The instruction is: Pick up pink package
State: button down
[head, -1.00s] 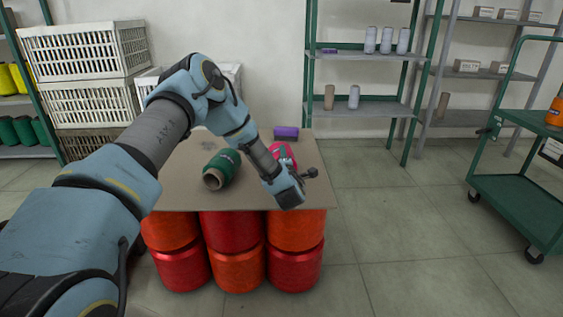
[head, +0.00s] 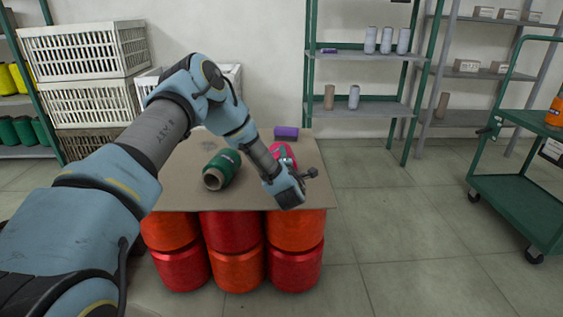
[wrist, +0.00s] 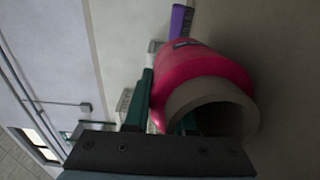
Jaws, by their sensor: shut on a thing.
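The pink package (head: 283,151) is a pink spool on a grey-brown hollow core, on the right side of the cardboard-topped table, partly hidden behind my arm in the head view. In the wrist view the pink package (wrist: 187,64) lies between the teal fingers, with its open core end toward the camera. My gripper (wrist: 165,105) is shut on it, one finger along its outer side and the other at the core opening. Whether the package touches the tabletop cannot be told.
A green spool (head: 222,168) lies on the cardboard top (head: 190,190) left of my gripper. Red and orange drums (head: 238,268) support the top. A green cart (head: 520,205) stands at the right; floor between is clear.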

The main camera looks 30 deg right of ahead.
jog(key=shift+r, duration=0.1)
notch_tip(320, 180, up, 10)
jog(key=shift+f+p, duration=0.1)
jog(key=shift+p, duration=0.4)
jog(key=shift+w, duration=0.1)
dwell(0.8)
